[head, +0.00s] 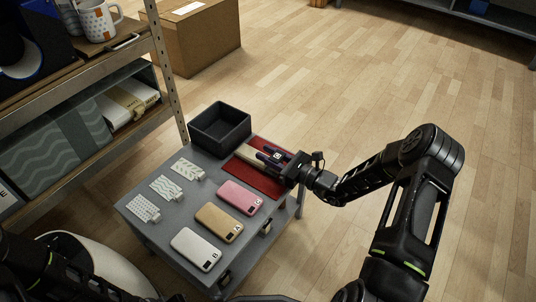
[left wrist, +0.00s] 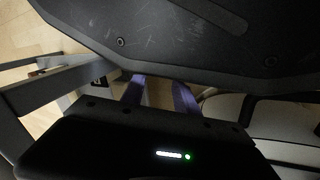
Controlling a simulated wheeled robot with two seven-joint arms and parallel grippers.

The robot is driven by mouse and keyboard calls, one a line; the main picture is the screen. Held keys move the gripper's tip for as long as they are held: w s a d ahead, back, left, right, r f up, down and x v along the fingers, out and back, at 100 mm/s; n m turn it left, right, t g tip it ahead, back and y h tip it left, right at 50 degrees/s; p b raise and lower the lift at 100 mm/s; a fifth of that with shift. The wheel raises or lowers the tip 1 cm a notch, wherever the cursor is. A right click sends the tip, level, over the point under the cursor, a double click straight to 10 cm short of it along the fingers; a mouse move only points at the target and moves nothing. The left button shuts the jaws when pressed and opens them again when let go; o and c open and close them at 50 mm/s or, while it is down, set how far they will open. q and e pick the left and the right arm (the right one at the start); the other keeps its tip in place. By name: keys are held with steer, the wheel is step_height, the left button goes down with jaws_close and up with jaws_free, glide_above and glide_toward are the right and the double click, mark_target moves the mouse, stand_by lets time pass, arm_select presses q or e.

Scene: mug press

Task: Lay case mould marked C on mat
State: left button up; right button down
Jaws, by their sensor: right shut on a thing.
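My right gripper (head: 270,157) is shut on a flat pale cream piece (head: 247,152) over the red mat (head: 265,184). The piece looks like a case mould; I cannot read a mark on it, and the gripper hides part of it. I cannot tell whether it touches the mat.
A dark open bin (head: 220,127) stands at the cart's back corner, beside the mat. Several white patterned pieces (head: 166,187) lie left of the cases. A shelf rack (head: 85,120) with a mug (head: 97,20) stands at the left. A cardboard box (head: 200,40) is behind.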

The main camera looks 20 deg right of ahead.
steer(key=c, duration=1.2)
jaws_free()
steer(key=shift+o, duration=0.2)
steer(key=shift+r, duration=0.2)
steer(key=p+v, duration=0.3)
steer(key=v, duration=0.9)
steer(key=shift+p, duration=0.35)
